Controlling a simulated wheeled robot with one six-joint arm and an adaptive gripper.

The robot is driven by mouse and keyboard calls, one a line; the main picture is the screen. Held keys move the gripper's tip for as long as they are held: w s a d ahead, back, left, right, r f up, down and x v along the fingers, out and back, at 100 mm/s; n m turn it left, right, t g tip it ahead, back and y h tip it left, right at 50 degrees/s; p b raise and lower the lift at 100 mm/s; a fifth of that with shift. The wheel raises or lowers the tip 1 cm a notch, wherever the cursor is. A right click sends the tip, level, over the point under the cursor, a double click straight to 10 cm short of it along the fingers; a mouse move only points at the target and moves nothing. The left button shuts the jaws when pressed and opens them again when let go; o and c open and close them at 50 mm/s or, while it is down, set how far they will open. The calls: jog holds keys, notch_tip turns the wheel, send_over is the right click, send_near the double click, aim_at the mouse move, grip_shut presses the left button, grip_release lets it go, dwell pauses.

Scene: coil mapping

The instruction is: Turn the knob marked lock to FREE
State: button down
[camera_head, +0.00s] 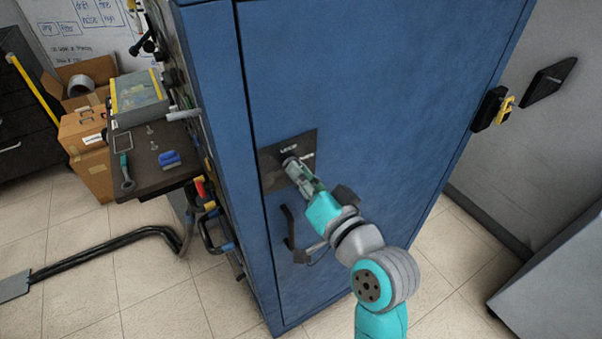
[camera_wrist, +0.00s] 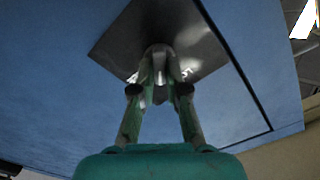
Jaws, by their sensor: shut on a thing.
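The knob (camera_wrist: 158,52) sits on a dark square plate (camera_head: 270,161) on the front of a tall blue cabinet (camera_head: 340,80). White lettering shows on the plate, partly hidden and too small to read surely. My gripper (camera_head: 292,165) reaches the plate from the lower right. In the wrist view my gripper (camera_wrist: 160,82) has both fingertips closed around the knob, with the fingers pointing at the plate. The fingers hide most of the knob, so its pointing direction cannot be told.
A black handle (camera_head: 288,228) is on the cabinet door below the plate, close to my arm. A dark bench (camera_head: 150,180) with tools and a clear-lidded box (camera_head: 138,92) stands at left. A black pipe (camera_head: 110,252) runs along the floor. A grey unit (camera_head: 555,285) stands at lower right.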

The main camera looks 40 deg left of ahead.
jog(key=shift+w+f+m, duration=0.1)
jog(key=shift+m, duration=2.35)
jog(key=shift+w+f+m, duration=0.1)
jog(key=shift+m, duration=2.35)
jog(key=c, duration=1.2)
grip_release()
jog(key=shift+s, duration=0.1)
jog(key=shift+d, duration=0.15)
jog(key=v, duration=1.1)
jog(key=shift+s+d, duration=0.2)
jog(key=shift+d, duration=0.15)
